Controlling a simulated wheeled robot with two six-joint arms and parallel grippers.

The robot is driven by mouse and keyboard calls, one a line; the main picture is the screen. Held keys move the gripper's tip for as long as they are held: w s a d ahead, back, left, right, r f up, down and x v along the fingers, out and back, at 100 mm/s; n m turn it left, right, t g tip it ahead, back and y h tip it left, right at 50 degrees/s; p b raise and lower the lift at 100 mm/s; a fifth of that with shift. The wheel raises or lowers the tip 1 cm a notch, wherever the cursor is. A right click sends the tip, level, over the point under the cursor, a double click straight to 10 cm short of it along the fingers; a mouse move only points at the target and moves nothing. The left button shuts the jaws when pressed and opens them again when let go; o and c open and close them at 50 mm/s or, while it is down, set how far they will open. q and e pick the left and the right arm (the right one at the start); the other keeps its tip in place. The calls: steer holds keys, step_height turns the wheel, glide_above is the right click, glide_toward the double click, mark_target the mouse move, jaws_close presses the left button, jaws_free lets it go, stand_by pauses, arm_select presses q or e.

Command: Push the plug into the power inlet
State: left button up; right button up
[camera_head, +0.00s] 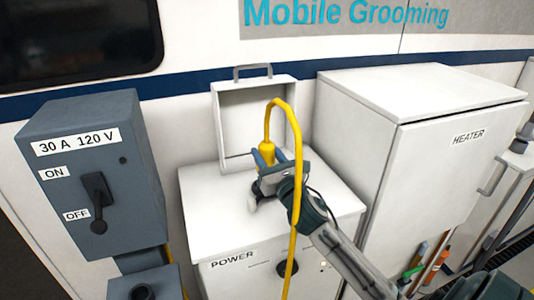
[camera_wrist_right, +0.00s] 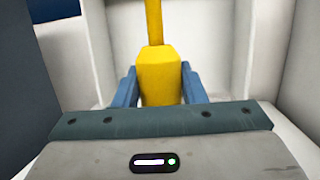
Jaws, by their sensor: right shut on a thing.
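The yellow plug (camera_head: 267,153) is upright, with its yellow cable (camera_head: 297,150) looping up from its top and down over my right arm. My right gripper (camera_head: 265,158) is shut on the plug, its blue fingers on both sides; the plug also shows in the right wrist view (camera_wrist_right: 160,78). The plug is at the front of an open white box (camera_head: 255,92) with a raised lid handle, on the white POWER cabinet (camera_head: 207,210). The inlet itself is hidden, so I cannot tell whether the plug touches it. My left gripper is not in view.
A grey switch box (camera_head: 140,165) marked 30 A 120 V stands at left, its lever (camera_head: 98,200) pointing toward OFF. A white HEATER cabinet (camera_head: 415,120) stands close on the right. Several coloured-handled tools (camera_head: 428,262) are at lower right. The cabinet top left of my gripper is clear.

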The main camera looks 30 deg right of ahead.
steer(key=shift+f, duration=0.25)
stand_by(0.4)
steer(key=shift+f, duration=0.5)
steer(key=shift+f+b, duration=0.2)
steer(key=shift+b, duration=0.1)
steer(key=shift+f, duration=0.3)
steer(key=shift+f+b, duration=0.35)
steer(key=shift+f, duration=0.3)
stand_by(0.8)
steer(key=o, duration=1.3)
